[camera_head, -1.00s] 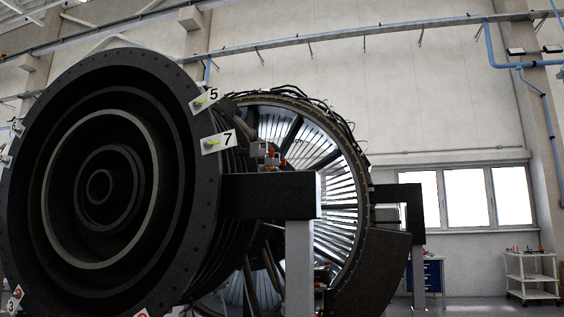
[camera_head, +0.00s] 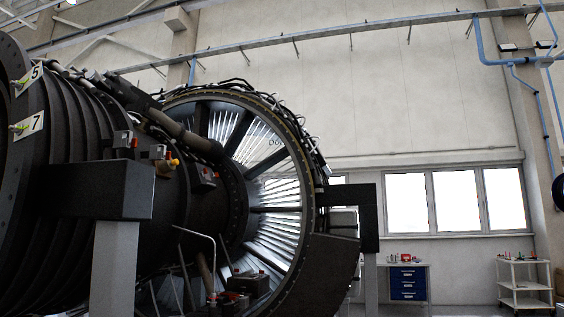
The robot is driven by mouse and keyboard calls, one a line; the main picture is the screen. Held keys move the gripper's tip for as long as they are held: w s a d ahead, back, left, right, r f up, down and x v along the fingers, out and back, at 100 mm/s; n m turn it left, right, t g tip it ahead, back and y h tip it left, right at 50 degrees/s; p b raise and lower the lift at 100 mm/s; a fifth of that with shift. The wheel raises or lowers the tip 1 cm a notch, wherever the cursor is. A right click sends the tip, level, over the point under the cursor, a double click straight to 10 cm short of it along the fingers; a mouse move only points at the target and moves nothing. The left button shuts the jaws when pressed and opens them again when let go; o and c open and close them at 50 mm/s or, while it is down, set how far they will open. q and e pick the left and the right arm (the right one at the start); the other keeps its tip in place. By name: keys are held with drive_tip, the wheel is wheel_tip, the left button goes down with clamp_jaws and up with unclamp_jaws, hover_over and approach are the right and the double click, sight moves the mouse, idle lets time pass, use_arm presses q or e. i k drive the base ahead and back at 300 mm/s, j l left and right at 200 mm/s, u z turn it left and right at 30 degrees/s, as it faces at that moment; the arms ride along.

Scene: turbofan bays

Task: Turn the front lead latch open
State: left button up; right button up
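A dark turbofan engine (camera_head: 75,120) fills the left half of the view, with its bladed fan ring (camera_head: 277,205) facing right. Small boxes with red parts (camera_head: 205,176) sit on the engine casing, one near an orange-yellow fitting (camera_head: 173,163). More small red-marked parts (camera_head: 247,284) show low by the ring. I cannot tell which part, if any of these, is the front lead latch. Neither of my grippers is in view.
A dark support beam (camera_head: 95,190) on a grey post (camera_head: 114,268) stands close in front of the engine. A blue drawer cabinet (camera_head: 407,284) and a white cart (camera_head: 524,284) stand at the back right. The space between them looks free.

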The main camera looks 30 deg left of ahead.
sight(167, 154)
drive_tip(key=i+l+u, duration=0.1)
drive_tip(key=i, duration=0.4)
drive_tip(key=i+l, duration=0.25)
drive_tip(key=i, duration=0.2)
drive_tip(key=i+l+u, duration=0.15)
drive_tip(key=i, duration=0.3)
drive_tip(key=i+u, duration=0.35)
drive_tip(key=u, duration=0.15)
drive_tip(key=i+u, duration=0.5)
drive_tip(key=i+l+u, duration=0.2)
drive_tip(key=u, duration=0.3)
drive_tip(key=i+l+u, duration=0.3)
drive_tip(key=u, duration=0.2)
drive_tip(key=i+l+u, duration=0.2)
drive_tip(key=l+u, duration=0.3)
drive_tip(key=i+l+u, duration=0.15)
drive_tip(key=l+u, duration=0.35)
